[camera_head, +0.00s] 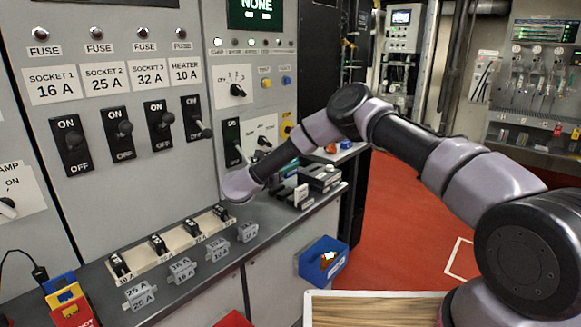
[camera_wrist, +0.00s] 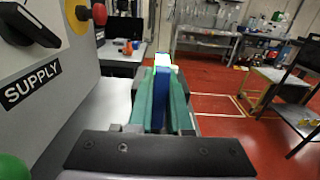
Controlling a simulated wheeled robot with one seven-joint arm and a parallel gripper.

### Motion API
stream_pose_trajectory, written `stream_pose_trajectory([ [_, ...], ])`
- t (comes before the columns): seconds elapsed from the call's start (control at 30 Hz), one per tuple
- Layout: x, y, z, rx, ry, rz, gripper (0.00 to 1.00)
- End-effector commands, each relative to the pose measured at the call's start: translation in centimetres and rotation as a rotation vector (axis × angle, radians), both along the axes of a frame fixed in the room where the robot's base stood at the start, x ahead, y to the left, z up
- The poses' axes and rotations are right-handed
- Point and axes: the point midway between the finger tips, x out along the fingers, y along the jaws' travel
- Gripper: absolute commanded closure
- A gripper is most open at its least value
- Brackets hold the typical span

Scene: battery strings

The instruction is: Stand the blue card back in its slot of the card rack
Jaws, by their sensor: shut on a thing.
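The blue card (camera_wrist: 159,97) shows in the wrist view as an upright narrow blue strip, with a bright pale part at its far end. My gripper (camera_wrist: 160,105) is shut on it, a green-teal finger on each side. In the head view, my wrist is above the bench by the panel; my fingers and the held card cannot be made out there. A dark slotted block (camera_head: 320,178) with pale labels stands on the bench to the right of my wrist. It may be the card rack; its slots are too small to tell apart.
A pale strip (camera_head: 140,271) with several black fuse pieces and a row of grey labelled blocks (camera_head: 183,269) lie along the bench. Blue, yellow and red pieces (camera_head: 64,295) stand at lower left. A blue bin (camera_head: 323,262) hangs at the bench front. The SUPPLY panel (camera_wrist: 35,85) is close on the left.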

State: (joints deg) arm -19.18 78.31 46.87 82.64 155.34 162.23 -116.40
Motion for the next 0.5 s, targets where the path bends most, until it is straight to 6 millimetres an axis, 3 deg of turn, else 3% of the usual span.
stream_pose_trajectory([
  [0.33, -0.1, 0.1, 0.0, 0.002, 0.003, 0.002, 1.00],
  [0.5, -0.1, 0.0, -1.2, 0.002, 0.005, 0.001, 1.00],
])
